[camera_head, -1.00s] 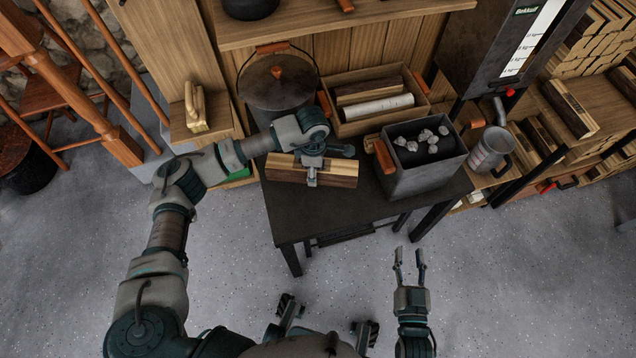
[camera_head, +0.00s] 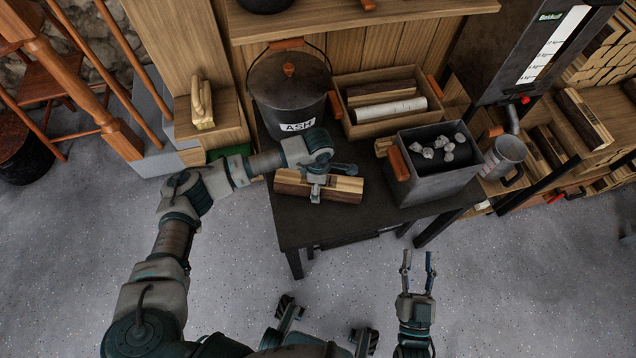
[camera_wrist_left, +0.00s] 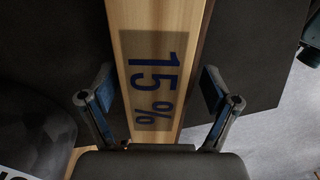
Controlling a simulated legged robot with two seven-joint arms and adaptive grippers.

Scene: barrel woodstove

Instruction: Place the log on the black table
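The log (camera_head: 343,189), pale wood with a darker strip, lies at the left part of the black table (camera_head: 318,226). In the left wrist view the log (camera_wrist_left: 155,40) runs up the middle, with "15 %" on its face. My left gripper (camera_head: 316,193) is above the log in the head view. In the left wrist view its fingers (camera_wrist_left: 157,92) stand apart on either side of the log, with small gaps showing. My right gripper (camera_head: 419,262) is open and empty, in front of the table over the floor.
An ash bucket (camera_head: 288,95) stands behind the log. A wooden crate (camera_head: 394,127) with a log and a white roll is at the back. A grey bin (camera_head: 436,187) of pale lumps stands right of the log. The table's front is clear.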

